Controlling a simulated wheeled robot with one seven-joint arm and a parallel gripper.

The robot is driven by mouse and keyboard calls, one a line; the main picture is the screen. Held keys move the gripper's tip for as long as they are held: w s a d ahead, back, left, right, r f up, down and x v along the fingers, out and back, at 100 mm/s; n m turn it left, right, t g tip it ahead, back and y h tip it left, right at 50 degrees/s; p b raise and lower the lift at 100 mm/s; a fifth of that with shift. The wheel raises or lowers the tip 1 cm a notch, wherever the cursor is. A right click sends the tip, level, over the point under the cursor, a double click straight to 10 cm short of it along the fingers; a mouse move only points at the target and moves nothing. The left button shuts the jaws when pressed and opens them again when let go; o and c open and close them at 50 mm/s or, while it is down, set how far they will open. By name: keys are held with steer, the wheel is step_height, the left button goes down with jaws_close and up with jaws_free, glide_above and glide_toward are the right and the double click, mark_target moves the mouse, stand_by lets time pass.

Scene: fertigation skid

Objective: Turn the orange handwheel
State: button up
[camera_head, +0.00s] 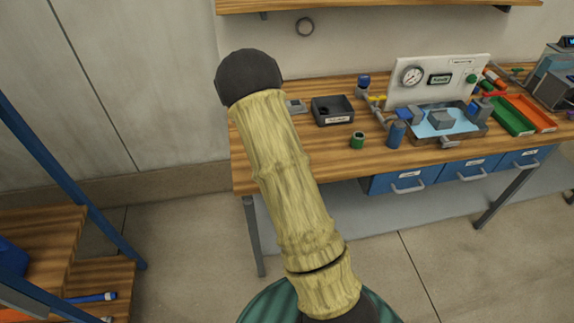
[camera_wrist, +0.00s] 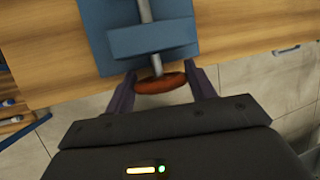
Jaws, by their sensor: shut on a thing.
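The orange handwheel (camera_wrist: 160,84) shows in the wrist view as a dark orange, edge-on disc. It sits at the end of a grey shaft (camera_wrist: 146,10) that runs through a blue block (camera_wrist: 153,40) on a blue plate (camera_wrist: 95,28). My gripper (camera_wrist: 161,78) has one dark finger at each side of the wheel and is shut on it. The wheel's face and any turn mark are not visible. In the head view my arm covers part of the bench, and I can make out neither the handwheel nor my gripper.
Blue drawers (camera_head: 405,180) hang beneath. A wooden shelf unit (camera_head: 38,240) stands left. Floor between is clear.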

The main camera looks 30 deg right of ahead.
steer(key=shift+s+a+h+p, duration=0.15)
steer(key=shift+h+p, duration=0.15)
steer(key=shift+p, duration=0.3)
steer(key=shift+s+f, duration=0.1)
steer(key=shift+f, duration=0.1)
steer(key=o, duration=0.7)
steer(key=shift+s, duration=0.1)
steer(key=shift+f+b, duration=0.2)
steer(key=shift+b, duration=0.25)
steer(key=y+b, duration=0.1)
steer(key=b, duration=0.2)
steer(key=shift+f+y, duration=0.2)
steer(key=shift+y, duration=0.1)
steer(key=y+b, duration=0.1)
steer(key=b, duration=0.3)
steer(key=shift+w+r, duration=0.1)
steer(key=shift+w, duration=0.2)
steer(key=b, duration=0.1)
steer(key=t+y+b, duration=0.1)
steer(key=b, duration=0.1)
steer(key=shift+d+r+m+y, duration=0.15)
steer(key=shift+d+m+y, duration=0.15)
steer(key=shift+m, duration=0.1)
